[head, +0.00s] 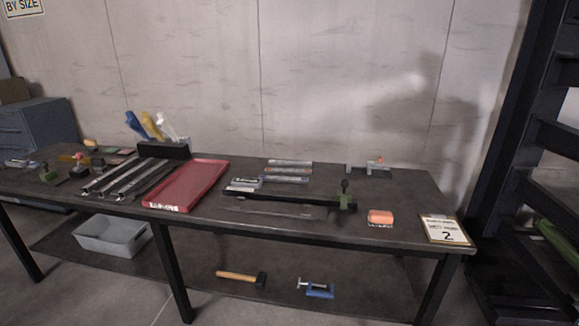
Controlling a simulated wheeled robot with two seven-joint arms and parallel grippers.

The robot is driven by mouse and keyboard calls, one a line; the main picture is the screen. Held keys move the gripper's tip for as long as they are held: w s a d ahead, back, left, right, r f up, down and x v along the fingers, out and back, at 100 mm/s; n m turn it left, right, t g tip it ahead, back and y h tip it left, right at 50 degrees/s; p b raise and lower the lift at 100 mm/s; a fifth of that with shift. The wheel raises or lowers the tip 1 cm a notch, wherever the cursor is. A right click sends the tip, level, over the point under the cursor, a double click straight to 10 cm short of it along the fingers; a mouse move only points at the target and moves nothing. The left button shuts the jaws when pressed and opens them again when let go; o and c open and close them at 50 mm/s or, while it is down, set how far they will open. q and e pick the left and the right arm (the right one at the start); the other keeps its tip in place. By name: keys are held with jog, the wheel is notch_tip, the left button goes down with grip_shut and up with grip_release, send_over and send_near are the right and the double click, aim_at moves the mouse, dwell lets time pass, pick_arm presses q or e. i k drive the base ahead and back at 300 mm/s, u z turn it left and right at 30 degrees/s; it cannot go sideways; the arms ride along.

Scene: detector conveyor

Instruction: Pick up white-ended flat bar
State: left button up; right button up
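No bar is plainly marked out as the white-ended flat bar. A white-ended piece (167,126) stands tilted at a black block (165,150) at the table's back left, beside a yellow-ended piece (152,124) and a blue-ended piece (134,125). Their lower parts are hidden by the block. Neither of my grippers is in view.
A red tray (187,182) lies left of the dark bar. Metal rails (120,180) lie further left. Several small boxes (288,168) lie behind the bar. A dark rack (540,110) rises beyond the table.

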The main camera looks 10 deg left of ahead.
aim_at(280, 162)
jog(key=u, duration=0.65)
jog(key=k, duration=0.85)
jog(key=u, duration=0.9)
jog(key=k, duration=0.4)
jog(key=u, duration=0.45)
jog(key=i, duration=1.95)
jog(key=z, duration=0.45)
jog(key=i, duration=1.15)
jog(key=z, duration=1.55)
jog(key=i, duration=0.95)
jog(key=z, duration=1.2)
jog(key=i, duration=0.2)
jog(key=u, duration=0.35)
